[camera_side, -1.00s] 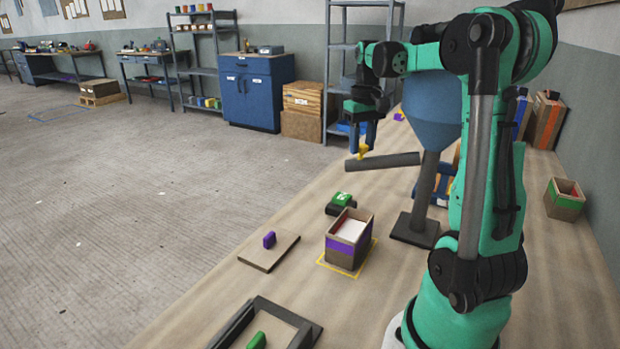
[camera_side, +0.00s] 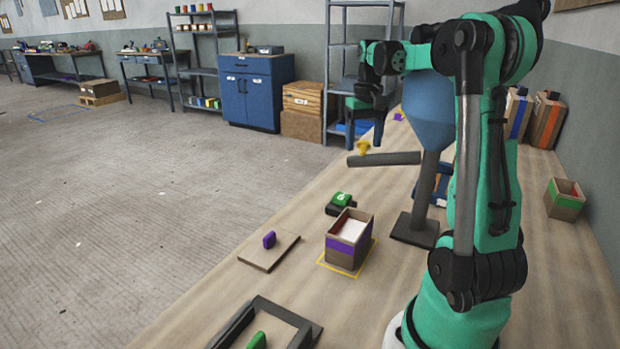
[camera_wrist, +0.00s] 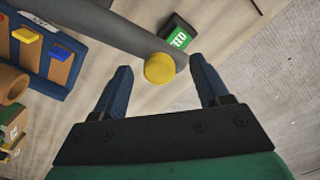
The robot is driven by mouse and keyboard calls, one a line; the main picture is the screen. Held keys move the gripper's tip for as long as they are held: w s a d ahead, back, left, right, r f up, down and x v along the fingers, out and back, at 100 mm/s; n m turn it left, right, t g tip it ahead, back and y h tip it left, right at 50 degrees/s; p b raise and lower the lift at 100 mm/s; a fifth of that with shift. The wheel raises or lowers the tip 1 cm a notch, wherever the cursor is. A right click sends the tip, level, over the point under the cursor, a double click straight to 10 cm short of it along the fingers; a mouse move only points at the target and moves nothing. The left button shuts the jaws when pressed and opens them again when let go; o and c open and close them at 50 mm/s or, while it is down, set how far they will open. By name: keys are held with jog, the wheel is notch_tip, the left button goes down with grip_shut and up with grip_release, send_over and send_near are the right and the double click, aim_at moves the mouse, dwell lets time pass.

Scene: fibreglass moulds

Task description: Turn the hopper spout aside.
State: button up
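The hopper (camera_side: 430,110) is a blue cone on a dark post with a square base. Its grey spout (camera_side: 395,158) reaches out to the left and carries a yellow knob (camera_side: 364,147) near its free end. My gripper (camera_side: 374,138) is above the spout's free end, fingers pointing down near the knob. In the wrist view my gripper (camera_wrist: 163,75) is open, with a finger on each side of the yellow knob (camera_wrist: 160,68) and a gap to both. The spout (camera_wrist: 110,28) crosses the top of that view.
An open box with a purple band (camera_side: 347,256) stands in a yellow outline. A black device with a green top (camera_side: 341,203) sits behind it. A board with a purple piece (camera_side: 269,239) and a dark frame (camera_side: 303,330) lie nearer. Bench space between is clear.

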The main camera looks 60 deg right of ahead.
jog(key=shift+r, duration=2.8)
jog(key=shift+c, duration=0.3)
